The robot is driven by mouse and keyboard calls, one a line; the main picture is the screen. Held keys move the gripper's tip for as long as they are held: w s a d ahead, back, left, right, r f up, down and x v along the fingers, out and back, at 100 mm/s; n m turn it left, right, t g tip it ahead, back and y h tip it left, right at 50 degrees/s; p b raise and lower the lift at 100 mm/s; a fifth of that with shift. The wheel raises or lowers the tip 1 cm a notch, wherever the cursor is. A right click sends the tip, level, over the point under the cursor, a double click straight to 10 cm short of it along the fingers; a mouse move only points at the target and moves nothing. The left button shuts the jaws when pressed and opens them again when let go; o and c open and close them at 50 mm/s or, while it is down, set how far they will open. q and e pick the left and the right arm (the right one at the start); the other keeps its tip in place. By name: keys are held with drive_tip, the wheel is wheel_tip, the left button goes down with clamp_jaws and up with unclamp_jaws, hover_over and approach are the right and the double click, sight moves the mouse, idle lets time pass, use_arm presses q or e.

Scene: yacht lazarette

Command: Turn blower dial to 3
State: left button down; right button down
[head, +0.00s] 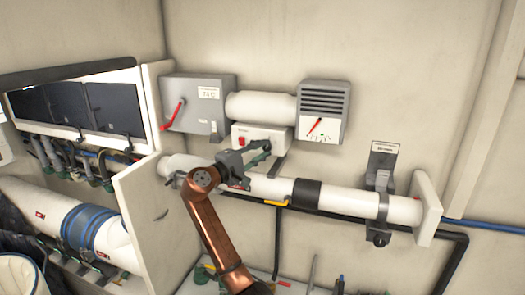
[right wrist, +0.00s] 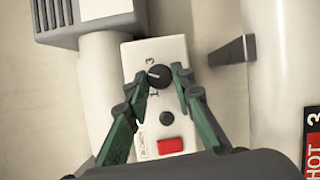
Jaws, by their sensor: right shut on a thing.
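The white blower control box (head: 247,133) is on the wall under a white cylinder. In the right wrist view the box (right wrist: 178,50) shows on its side, with a black round dial (right wrist: 160,76), a smaller black knob (right wrist: 166,118) and a red switch (right wrist: 170,145). The dial's white mark points roughly left in that view, and a printed 3 is near its upper edge. My right gripper (head: 266,150) is at the front of the box. Its green fingers (right wrist: 161,80) are shut on the dial from both sides. My left gripper is not in view.
A grey vented unit (head: 323,108) with a red-needle gauge is right of the white cylinder (head: 261,106). A grey box with a red lever (head: 205,100) is at the left. A thick white pipe (head: 340,198) runs below the control box, near my arm.

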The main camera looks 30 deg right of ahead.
drive_tip(key=m+y+p, duration=0.1)
drive_tip(key=m, duration=0.2)
drive_tip(key=shift+r, duration=0.2)
drive_tip(key=shift+r+m+y+p, duration=0.1)
drive_tip(key=shift+m+y+p, duration=0.3)
drive_tip(key=shift+m+y, duration=0.85)
drive_tip(key=shift+m+h, duration=0.35)
drive_tip(key=shift+m, duration=0.1)
drive_tip(key=c, duration=1.7)
unclamp_jaws()
drive_tip(key=shift+o, duration=0.2)
drive_tip(key=v, duration=1.2)
